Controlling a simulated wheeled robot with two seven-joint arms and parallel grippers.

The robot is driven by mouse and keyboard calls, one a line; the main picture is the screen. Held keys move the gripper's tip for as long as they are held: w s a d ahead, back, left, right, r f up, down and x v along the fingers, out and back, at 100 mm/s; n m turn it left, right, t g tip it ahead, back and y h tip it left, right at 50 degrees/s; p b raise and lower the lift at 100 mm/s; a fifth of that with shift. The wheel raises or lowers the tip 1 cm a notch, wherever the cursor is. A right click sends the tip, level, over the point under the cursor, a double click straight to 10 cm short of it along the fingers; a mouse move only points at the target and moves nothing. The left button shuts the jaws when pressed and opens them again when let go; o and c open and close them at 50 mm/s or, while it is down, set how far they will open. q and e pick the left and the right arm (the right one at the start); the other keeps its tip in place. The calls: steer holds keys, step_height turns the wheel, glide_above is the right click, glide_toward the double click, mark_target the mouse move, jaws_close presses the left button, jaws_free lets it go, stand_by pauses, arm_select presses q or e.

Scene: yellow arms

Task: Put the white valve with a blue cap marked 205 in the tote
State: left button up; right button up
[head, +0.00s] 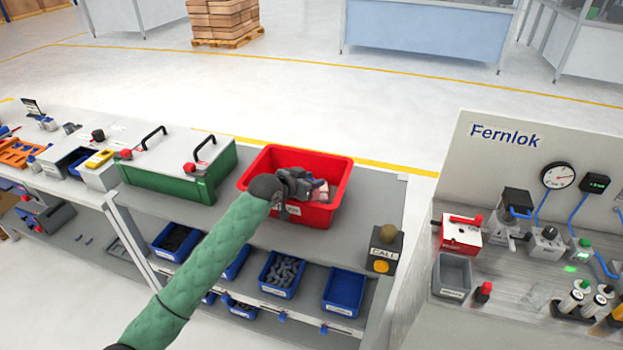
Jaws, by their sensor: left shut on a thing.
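The red tote (342,183) stands on the grey bench top, open upward, with a label on its front wall. My left gripper (308,190) reaches over the tote from the front left, its fingers above or just inside the opening. It is shut on a small pale thing (321,192), mostly hidden by the fingers. I cannot make out a blue cap or the marking 205 on it. The tote's floor is largely hidden by the gripper. My right gripper is not in view.
A green case (178,168) with black handles stands left of the tote. A call button box (384,249) sits at the bench's right end. Blue bins (345,291) fill the shelf below. A Fernlok test panel (540,150) with gauge and fittings stands at the right.

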arm_select(q)
steer(key=shift+f, duration=0.15)
steer(key=o, duration=1.1)
